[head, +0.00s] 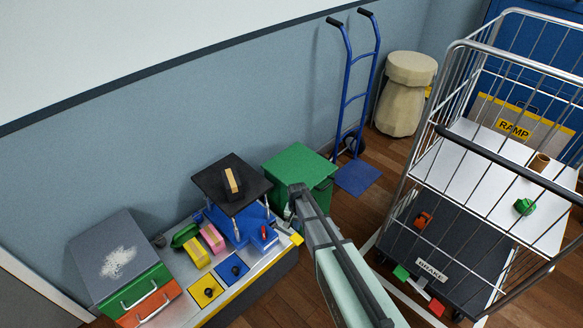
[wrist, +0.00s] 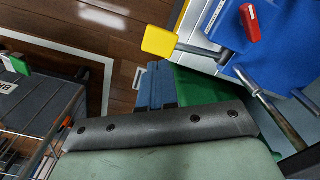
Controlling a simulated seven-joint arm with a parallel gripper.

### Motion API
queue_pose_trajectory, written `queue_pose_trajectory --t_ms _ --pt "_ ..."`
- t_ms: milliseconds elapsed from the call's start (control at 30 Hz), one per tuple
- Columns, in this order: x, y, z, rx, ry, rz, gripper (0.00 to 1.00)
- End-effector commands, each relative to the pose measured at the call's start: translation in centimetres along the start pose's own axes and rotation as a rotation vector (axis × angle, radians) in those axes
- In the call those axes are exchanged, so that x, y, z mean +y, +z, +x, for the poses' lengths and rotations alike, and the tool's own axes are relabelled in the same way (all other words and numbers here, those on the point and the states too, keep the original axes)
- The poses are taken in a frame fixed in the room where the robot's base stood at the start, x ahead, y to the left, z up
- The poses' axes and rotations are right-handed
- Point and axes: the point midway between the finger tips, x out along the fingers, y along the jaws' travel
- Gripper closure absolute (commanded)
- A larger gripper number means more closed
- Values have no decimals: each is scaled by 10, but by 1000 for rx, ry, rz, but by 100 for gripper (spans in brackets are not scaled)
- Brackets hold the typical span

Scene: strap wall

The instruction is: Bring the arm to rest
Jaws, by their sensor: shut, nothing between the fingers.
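My arm (head: 345,275), pale green with dark grey edges, reaches up from the bottom middle of the head view. Its end, with my gripper (head: 291,211), is beside the green box and the blue press at the bench's right end. The gripper is shut and empty; its fingers are small and partly hidden in the head view.
The bench holds a blue press (head: 240,222) with a yellow knob (wrist: 159,40), and a drawer unit (head: 120,260). A green box (head: 298,168), a blue hand truck (head: 357,176) and a beige bin (head: 405,95) stand behind. A wire cage trolley (head: 480,200) stands right.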

Motion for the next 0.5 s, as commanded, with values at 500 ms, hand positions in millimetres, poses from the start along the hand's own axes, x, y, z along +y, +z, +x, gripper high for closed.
queue_pose_trajectory --t_ms 500 --pt "9 16 -5 -34 13 -250 100"
